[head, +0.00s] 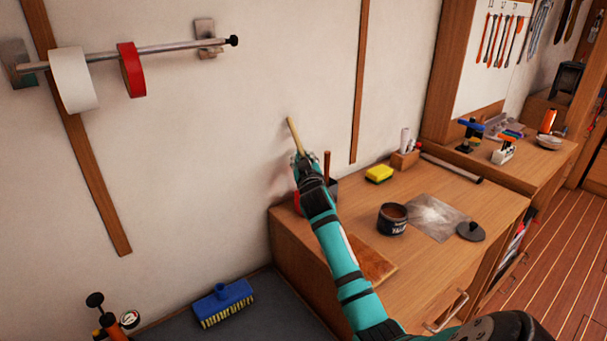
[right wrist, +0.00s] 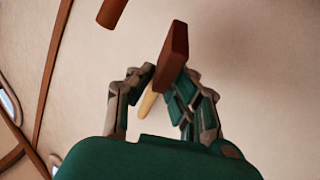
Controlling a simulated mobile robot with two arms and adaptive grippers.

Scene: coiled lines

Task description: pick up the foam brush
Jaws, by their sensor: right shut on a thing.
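My right gripper (head: 303,163) is raised in front of the wall, above the left back corner of the wooden bench. It is shut on the foam brush (head: 293,133), whose pale wooden handle sticks up and to the left of the fingers. In the right wrist view the fingers (right wrist: 165,95) close around it. A flat reddish-brown part (right wrist: 173,52), which looks like the foam head, and the pale handle (right wrist: 148,101) show there. Part of the brush is hidden by the fingers. My left gripper is not in view.
A dark pot (head: 332,188) with a brown handle (head: 327,163) upright in it stands behind my arm. A dark tin (head: 392,219), a yellow sponge (head: 379,173) and a round lid (head: 471,231) lie on the bench. A tape rail (head: 165,48) juts from the wall.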

